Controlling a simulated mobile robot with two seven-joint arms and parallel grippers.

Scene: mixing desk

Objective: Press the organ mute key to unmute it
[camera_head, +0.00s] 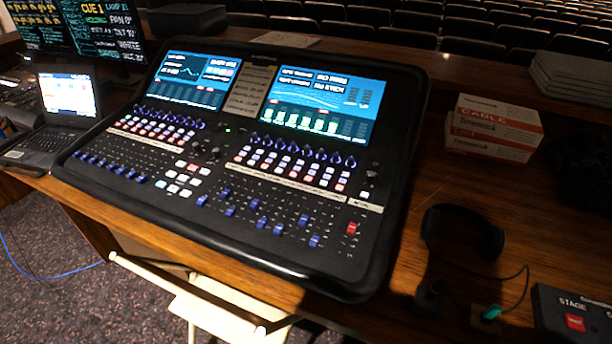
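The mixing desk (232,218) lies on the wooden table in the head view, with two lit screens at its back. Rows of small red and white keys run below the screens, a left bank (152,134) and a right bank (291,166). A block of pale and red keys (178,182) sits near the middle. Blue fader caps (262,222) stand along the front. A larger red key (352,228) is at the right. The channel names are too small to read, so I cannot tell which key is the organ mute. Neither of my grippers is in view.
A laptop (68,95) stands left of the desk. Cardboard boxes (494,128), headphones (462,232) and a black box with a red button (575,322) are on the right. A pale frame (205,300) stands below the front edge. The space above the desk is clear.

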